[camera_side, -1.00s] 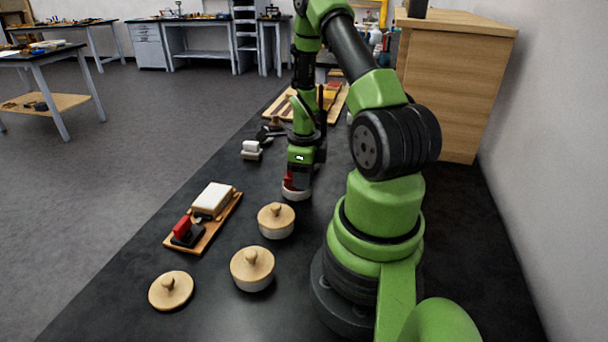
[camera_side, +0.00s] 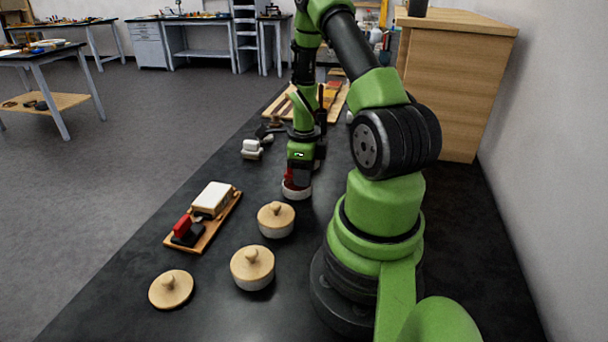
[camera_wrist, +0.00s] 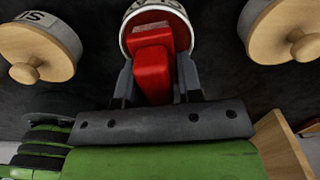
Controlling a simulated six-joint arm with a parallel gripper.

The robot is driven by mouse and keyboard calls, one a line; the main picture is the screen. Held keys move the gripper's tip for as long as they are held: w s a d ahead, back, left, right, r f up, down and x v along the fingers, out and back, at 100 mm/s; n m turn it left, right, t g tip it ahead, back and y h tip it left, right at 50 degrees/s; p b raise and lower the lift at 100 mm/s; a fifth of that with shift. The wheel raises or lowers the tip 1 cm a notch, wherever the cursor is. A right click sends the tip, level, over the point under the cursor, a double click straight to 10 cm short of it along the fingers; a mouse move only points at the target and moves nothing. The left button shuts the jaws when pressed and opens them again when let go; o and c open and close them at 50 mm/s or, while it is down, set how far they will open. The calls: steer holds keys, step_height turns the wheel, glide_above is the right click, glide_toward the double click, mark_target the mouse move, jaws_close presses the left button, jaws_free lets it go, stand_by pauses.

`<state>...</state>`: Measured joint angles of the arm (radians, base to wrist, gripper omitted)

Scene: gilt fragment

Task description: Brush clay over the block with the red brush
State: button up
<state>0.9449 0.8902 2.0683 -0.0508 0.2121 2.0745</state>
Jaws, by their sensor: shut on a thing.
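My gripper (camera_side: 298,177) is shut on the red brush (camera_side: 289,176) at a small open white pot (camera_side: 296,193). In the wrist view the brush's red handle (camera_wrist: 153,72) sits between my fingers (camera_wrist: 155,80), over the open pot (camera_wrist: 127,38). The pot's inside looks red; the brush tip is hidden, so I cannot tell how deep it reaches. The pale block (camera_side: 213,195) lies on a wooden board (camera_side: 222,222), to the left of my gripper in the side view.
On the board a red piece (camera_side: 182,225) sits with a black piece (camera_side: 188,237). Two lidded pots (camera_side: 276,220) (camera_side: 252,268) stand nearer the camera. A loose wooden lid (camera_side: 171,289) lies front left. White pieces (camera_side: 251,149) and a striped board (camera_side: 290,102) are farther back.

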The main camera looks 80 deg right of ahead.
steer(key=shift+r, duration=3.15)
steer(key=w+a+r+n, duration=0.2)
steer(key=a+n, duration=0.5)
steer(key=n, duration=0.4)
steer(key=w+a+r+n, duration=0.3)
steer(key=w+a+n, duration=0.2)
steer(key=a+n, duration=0.3)
steer(key=w+a+r+n, duration=0.3)
steer(key=a+n, duration=0.4)
steer(key=n, duration=0.9)
steer(key=shift+w+a+r, duration=0.2)
steer(key=shift+w, duration=0.35)
